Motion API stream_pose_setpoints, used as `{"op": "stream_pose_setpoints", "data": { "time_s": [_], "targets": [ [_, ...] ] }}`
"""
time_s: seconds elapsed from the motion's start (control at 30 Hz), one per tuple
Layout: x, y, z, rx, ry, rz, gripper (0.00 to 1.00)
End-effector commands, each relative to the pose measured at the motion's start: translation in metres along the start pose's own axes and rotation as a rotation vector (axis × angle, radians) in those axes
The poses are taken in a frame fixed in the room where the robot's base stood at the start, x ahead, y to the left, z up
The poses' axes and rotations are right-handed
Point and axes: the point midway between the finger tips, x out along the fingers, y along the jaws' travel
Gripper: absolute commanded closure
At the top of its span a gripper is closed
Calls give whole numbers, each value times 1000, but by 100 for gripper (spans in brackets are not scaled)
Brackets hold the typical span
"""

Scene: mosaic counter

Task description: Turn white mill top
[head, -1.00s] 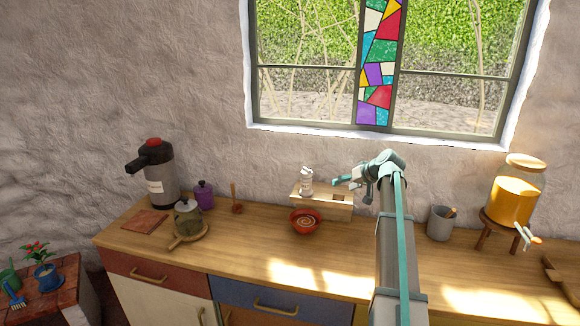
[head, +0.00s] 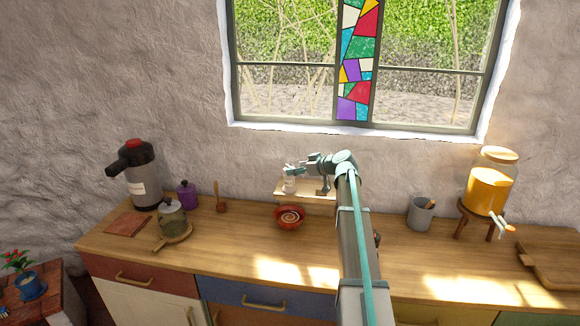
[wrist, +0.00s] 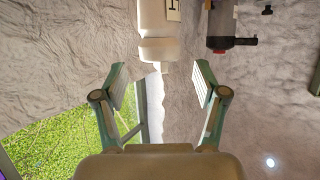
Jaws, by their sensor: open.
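The white mill (head: 289,186) stands upright on the small wooden shelf (head: 310,194) at the back of the counter. My gripper (head: 293,170) is at the mill's upper end in the head view and partly covers it. In the wrist view, which is upside down, the white mill (wrist: 160,42) hangs from the top edge with its small top knob pointing down. My open gripper (wrist: 162,78) has one finger on each side, with the knob between the fingertips. A clear gap shows on both sides, and the fingers appear not to touch the mill.
A red bowl (head: 289,216) sits on the counter in front of the shelf. A grey cup (head: 420,214) and an orange drink dispenser (head: 488,188) stand right. A pump flask (head: 138,180), teapot (head: 172,221) and purple jar (head: 186,195) stand left.

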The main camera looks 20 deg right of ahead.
Motion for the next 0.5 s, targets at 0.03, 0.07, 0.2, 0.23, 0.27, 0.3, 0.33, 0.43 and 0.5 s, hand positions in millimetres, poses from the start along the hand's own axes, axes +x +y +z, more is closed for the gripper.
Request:
{"op": "stream_pose_setpoints", "data": {
  "time_s": [0.03, 0.07, 0.2, 0.23, 0.27, 0.3, 0.33, 0.43, 0.5],
  "targets": [
    [8, 1, -3, 1, -1, -2, 28],
    [13, 1, -3, 1, -1, -2, 28],
    [29, 1, -2, 0, 0, -1, 28],
    [32, 1, -2, 0, 0, -1, 28],
    [34, 1, -2, 0, 0, 0, 28],
    [36, 1, -1, 0, 0, 0, 28],
    [37, 1, -1, 0, 0, 0, 28],
    [40, 0, 0, 0, 0, 0, 28],
    [40, 0, 0, 0, 0, 0, 28]
  ]
}}
